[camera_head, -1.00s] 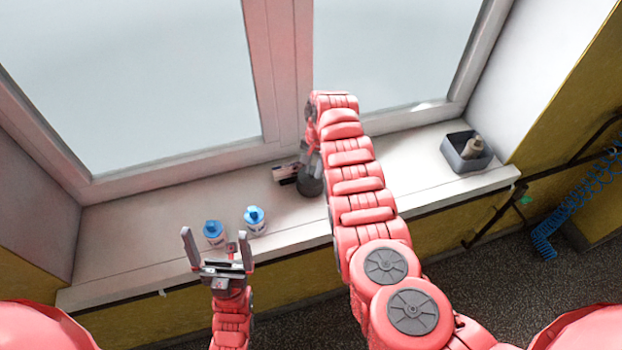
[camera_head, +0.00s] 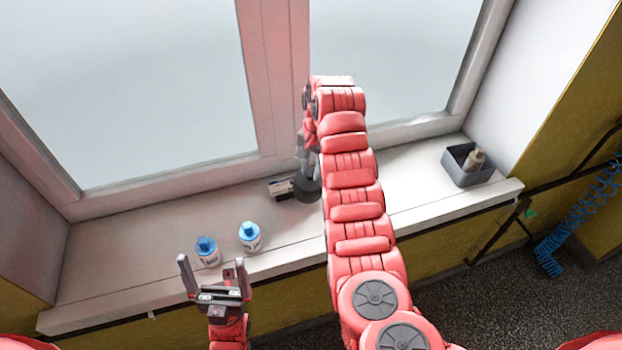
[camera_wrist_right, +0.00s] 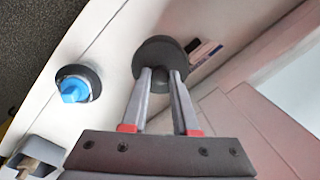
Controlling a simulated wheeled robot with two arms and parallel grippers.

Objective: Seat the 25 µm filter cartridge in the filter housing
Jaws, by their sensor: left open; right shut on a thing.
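Two white bottle-shaped cartridges with blue tops, one at the left (camera_head: 207,252) and one beside it (camera_head: 249,237), stand on the sill; their labels are unreadable. My left gripper (camera_head: 211,261) is open and empty in front of them. My right gripper (camera_wrist_right: 161,74) is shut on the knob of a dark grey round lid-like part (camera_wrist_right: 150,55), which also shows in the head view (camera_head: 307,190). In the right wrist view a dark ring, probably the filter housing (camera_wrist_right: 95,80), surrounds a blue top (camera_wrist_right: 74,90); my right arm hides it in the head view.
A small dark and white box (camera_head: 281,188) lies left of the grey part. A grey bin (camera_head: 455,168) with a tan object (camera_head: 474,160) stands at the sill's right end. The window is close behind; the sill's front edge drops to the floor.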

